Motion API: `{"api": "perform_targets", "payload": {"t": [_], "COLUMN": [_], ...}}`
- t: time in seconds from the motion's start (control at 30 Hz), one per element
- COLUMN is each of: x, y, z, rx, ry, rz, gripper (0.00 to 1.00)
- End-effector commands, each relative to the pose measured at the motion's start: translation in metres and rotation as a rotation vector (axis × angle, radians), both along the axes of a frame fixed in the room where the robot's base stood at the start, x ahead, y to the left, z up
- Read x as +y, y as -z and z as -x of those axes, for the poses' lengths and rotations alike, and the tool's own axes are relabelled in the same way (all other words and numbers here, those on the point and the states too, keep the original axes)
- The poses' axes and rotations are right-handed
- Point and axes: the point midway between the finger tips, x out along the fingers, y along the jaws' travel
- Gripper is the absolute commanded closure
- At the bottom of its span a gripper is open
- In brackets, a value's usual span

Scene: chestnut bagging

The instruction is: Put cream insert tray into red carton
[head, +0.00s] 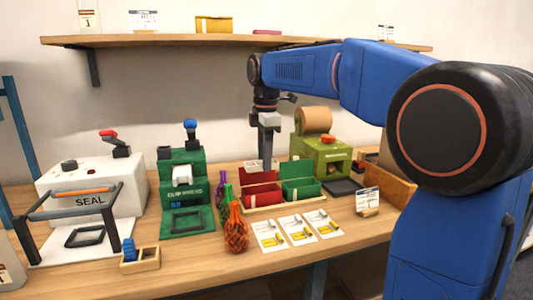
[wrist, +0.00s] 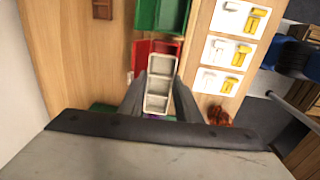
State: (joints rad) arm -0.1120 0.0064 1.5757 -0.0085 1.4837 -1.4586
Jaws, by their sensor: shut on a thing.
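My gripper (head: 266,140) is shut on the cream insert tray (wrist: 159,84), a narrow tray with several compartments. In the head view the tray (head: 258,166) hangs just above the back edge of the red carton. The red carton (head: 262,195) stands open on the bench, left of the green carton (head: 300,184). In the wrist view the held tray covers part of the red carton (wrist: 141,52). The green carton (wrist: 147,14) lies beyond it. The jaws (wrist: 158,96) grip the tray by its sides. I cannot tell whether the tray touches the carton.
Net bags in red (head: 236,230), green and purple stand left of the cartons. Several instruction cards (head: 297,229) lie in front. A green press (head: 187,195) and a white sealer (head: 90,195) stand at left. A paper-roll machine (head: 320,150) stands behind right.

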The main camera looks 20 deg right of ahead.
Motion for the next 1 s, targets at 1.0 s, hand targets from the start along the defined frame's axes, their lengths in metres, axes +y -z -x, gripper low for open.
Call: {"api": "perform_targets", "payload": {"t": [1.0], "x": [0.000], "y": [0.058], "z": [0.000], "rx": [0.001], "ry": [0.000], "rz": [0.000], "gripper": [0.90]}}
